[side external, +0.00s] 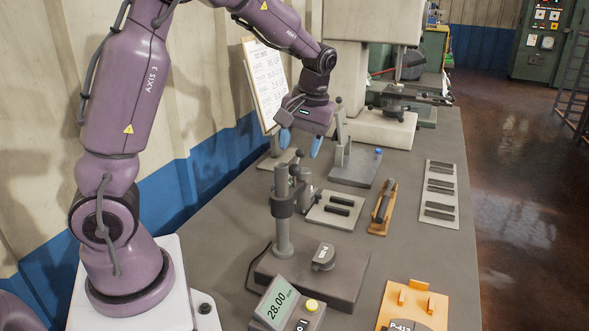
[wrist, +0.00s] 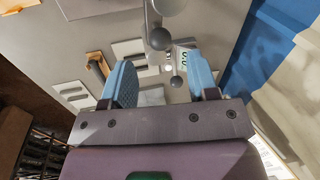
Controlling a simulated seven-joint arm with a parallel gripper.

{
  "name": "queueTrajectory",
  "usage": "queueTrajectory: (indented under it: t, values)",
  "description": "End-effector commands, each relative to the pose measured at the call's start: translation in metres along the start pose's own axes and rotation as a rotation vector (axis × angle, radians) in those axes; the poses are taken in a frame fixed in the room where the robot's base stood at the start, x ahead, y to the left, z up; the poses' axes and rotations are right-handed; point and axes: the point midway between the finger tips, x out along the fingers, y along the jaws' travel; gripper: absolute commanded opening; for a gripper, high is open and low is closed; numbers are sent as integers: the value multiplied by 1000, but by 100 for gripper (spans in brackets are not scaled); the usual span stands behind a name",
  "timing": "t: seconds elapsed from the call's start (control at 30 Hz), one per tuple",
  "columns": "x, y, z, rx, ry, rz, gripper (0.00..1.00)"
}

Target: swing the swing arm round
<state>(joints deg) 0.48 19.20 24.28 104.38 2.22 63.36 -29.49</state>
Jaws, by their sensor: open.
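My gripper (side external: 300,142) hangs with its blue fingers spread above the bench; nothing is seen between them in the side view. In the wrist view my gripper (wrist: 160,72) is also open, with grey ball knobs (wrist: 176,82) showing beyond and between the fingers. A grey fixture with an upright post and ball-topped lever (side external: 341,130) stands just right of the gripper. A gauge stand with a column (side external: 283,215) and a side clamp stands nearer the camera. I cannot tell for certain which part is the swing arm, nor whether a finger touches a knob.
A display reading 28.00 (side external: 280,302) and an orange fixture (side external: 413,308) are at the front. A plate with dark bars (side external: 330,209), a wooden holder (side external: 382,208) and a pale tray of bars (side external: 440,194) lie along the bench. A clipboard (side external: 264,85) stands by the wall.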

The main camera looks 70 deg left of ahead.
Motion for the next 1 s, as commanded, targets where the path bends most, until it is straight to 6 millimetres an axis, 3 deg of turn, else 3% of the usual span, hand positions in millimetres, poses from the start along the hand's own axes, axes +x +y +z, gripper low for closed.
queueTrajectory:
  t: [0.1, 0.3, 0.73, 0.97, 1.0]
  values:
    - [25, -1, 0, 0, -4, -3, 54]
    - [54, 0, 0, 0, -3, -1, 54]
    - [64, 0, 0, 2, 1, 1, 54]
    - [63, 0, 0, 2, 1, 1, 4]
    - [63, 0, 0, 2, 1, 1, 0]
